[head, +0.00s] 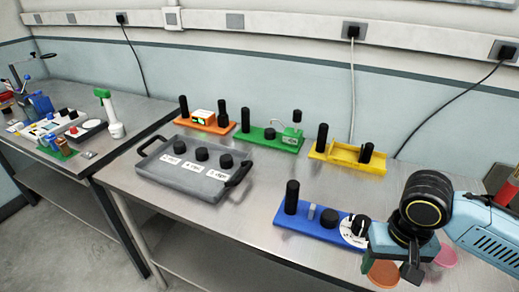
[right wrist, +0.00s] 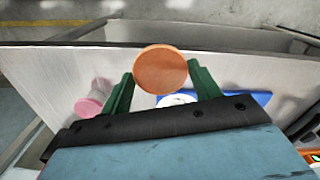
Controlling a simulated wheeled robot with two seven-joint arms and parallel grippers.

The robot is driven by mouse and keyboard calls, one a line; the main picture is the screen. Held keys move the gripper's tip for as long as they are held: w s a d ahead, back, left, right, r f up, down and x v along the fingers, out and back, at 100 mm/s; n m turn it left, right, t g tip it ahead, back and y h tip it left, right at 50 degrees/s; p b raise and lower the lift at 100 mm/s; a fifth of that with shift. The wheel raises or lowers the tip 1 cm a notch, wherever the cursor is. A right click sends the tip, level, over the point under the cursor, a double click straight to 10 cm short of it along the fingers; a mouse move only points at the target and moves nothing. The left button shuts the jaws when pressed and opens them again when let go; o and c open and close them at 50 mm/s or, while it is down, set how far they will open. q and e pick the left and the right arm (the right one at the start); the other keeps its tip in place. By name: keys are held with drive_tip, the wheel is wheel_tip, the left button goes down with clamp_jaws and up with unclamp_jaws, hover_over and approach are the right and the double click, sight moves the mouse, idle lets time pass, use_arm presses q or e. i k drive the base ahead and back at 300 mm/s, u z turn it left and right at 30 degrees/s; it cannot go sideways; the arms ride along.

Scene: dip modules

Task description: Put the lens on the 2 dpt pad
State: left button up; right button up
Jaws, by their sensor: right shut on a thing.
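My right gripper (head: 390,268) is shut on an orange round disc (head: 382,274), which looks like the lens. In the right wrist view the orange disc (right wrist: 160,70) sits between the two green fingertips of that gripper (right wrist: 160,72), which touch its sides. The held disc is near the table's front edge, in front of a blue module (head: 311,224). A white round pad (head: 351,232) is at the blue module's right end, partly covered by my arm. The pad shows behind the disc in the right wrist view (right wrist: 178,99). I cannot read a 2 dpt mark. My left gripper is not in view.
A pink round piece (head: 446,257) stands right of my gripper. A grey tray (head: 172,189) with black knobs and white labels is at the left. Orange (head: 217,128), green (head: 256,140) and yellow (head: 341,157) modules stand at the back. The table's middle is clear.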

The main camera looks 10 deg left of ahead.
sight(178, 144)
drive_tip(key=k, duration=0.75)
drive_tip(key=u, duration=1.2)
drive_tip(key=i, duration=0.85)
drive_tip(key=u, duration=0.7)
drive_tip(key=i, duration=1.45)
drive_tip(key=z, duration=1.35)
drive_tip(key=i, duration=0.5)
drive_tip(key=z, duration=0.55)
